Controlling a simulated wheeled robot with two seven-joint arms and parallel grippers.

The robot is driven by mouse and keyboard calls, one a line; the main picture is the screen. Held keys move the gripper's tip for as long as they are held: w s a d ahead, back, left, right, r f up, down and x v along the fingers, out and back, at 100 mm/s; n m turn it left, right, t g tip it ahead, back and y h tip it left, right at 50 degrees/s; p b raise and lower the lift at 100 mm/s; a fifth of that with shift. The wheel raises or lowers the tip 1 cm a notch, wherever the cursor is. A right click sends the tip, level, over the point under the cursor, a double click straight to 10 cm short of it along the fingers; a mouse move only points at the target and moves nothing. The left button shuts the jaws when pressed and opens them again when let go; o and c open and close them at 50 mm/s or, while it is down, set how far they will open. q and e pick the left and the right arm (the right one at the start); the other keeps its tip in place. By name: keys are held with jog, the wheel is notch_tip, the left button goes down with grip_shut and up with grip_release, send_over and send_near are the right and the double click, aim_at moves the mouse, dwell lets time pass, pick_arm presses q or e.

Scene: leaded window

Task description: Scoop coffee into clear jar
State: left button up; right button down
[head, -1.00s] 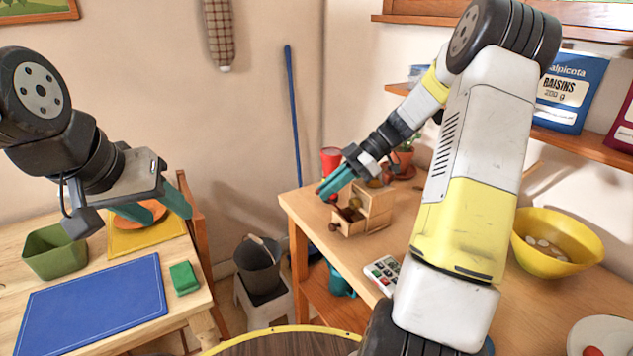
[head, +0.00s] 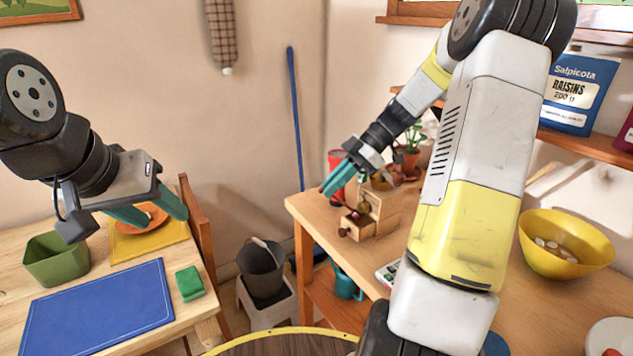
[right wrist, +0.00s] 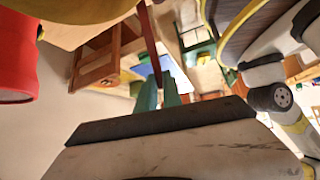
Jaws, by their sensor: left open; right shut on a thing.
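A red canister (head: 336,160) stands just behind the gripper, and a red container (right wrist: 17,55) shows at left in the wrist view. My left gripper (head: 150,212) is open and empty over the left table. I cannot make out a clear jar or coffee; my right arm hides part of the table.
The left table holds a green bin (head: 56,258), a blue mat (head: 100,310), a yellow mat (head: 150,245) and a green sponge (head: 190,283). A yellow bowl (head: 565,245) is on the right. A potted plant (head: 410,150) stands behind the box. A grey bucket (head: 262,270) stands between tables.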

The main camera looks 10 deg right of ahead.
jog(key=shift+s+a+r+h, duration=0.15)
jog(key=shift+a+r, duration=0.1)
jog(key=shift+a, duration=0.25)
jog(key=shift+s+a+r+h, duration=0.15)
jog(key=shift+a+r, duration=0.05)
jog(key=shift+a, duration=0.25)
jog(key=s+a+r+h, duration=0.2)
jog(key=a+r+h, duration=0.1)
jog(key=a, duration=0.5)
jog(key=shift+s+a+r, duration=0.25)
jog(key=shift+a+r, duration=0.05)
jog(key=shift+a, duration=0.05)
dwell(1.3)
dwell(0.5)
